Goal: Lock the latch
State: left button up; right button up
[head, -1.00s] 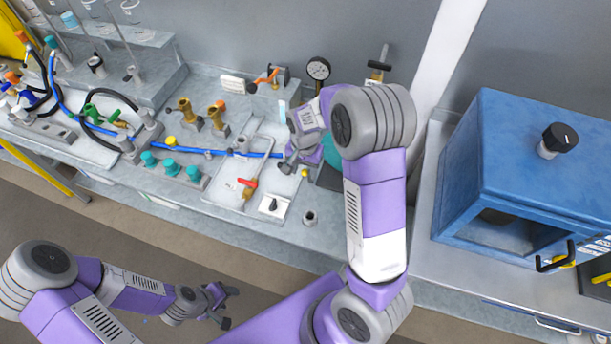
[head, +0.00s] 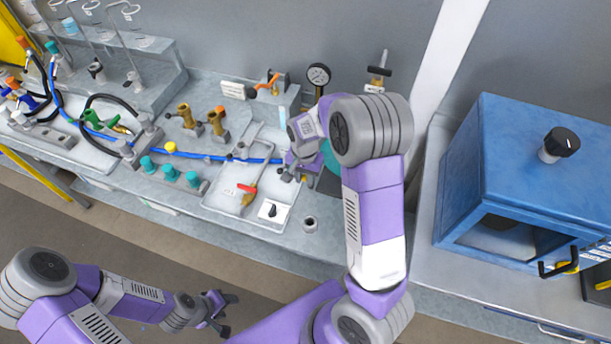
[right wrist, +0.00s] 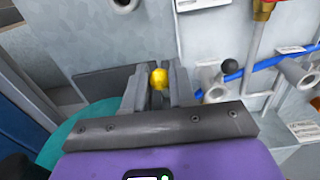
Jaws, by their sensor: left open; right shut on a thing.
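In the right wrist view a small yellow round knob (right wrist: 158,78) sits between the fingers of my right gripper (right wrist: 159,90), which is shut on it. It appears to belong to the latch; a grey block (right wrist: 100,83) lies beside it, and the rest of the latch is hidden behind the fingers. In the head view my right gripper (head: 290,172) is at the right end of the bench panel, covering the knob. My left gripper (head: 224,312) is open and empty, low in front of the bench.
A blue hose (head: 232,156) and a red-handled valve (head: 247,190) are left of my right gripper. A teal round part (head: 333,158) is just right of it. A pressure gauge (head: 318,75) stands behind. A blue cabinet (head: 550,150) stands at the right. The floor by my left gripper is clear.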

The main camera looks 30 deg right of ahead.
jog(key=shift+f, duration=0.1)
dwell(0.3)
jog(key=shift+s+a+f+b, duration=0.2)
jog(key=shift+f+b, duration=0.25)
jog(key=shift+f, duration=0.2)
jog(key=shift+s+a+f+b, duration=0.2)
jog(key=shift+f+b, duration=0.25)
jog(key=shift+f, duration=0.15)
jog(key=shift+f+b, duration=0.55)
jog(key=shift+f, duration=0.15)
jog(key=shift+f+b, duration=0.65)
jog(key=shift+f, duration=0.25)
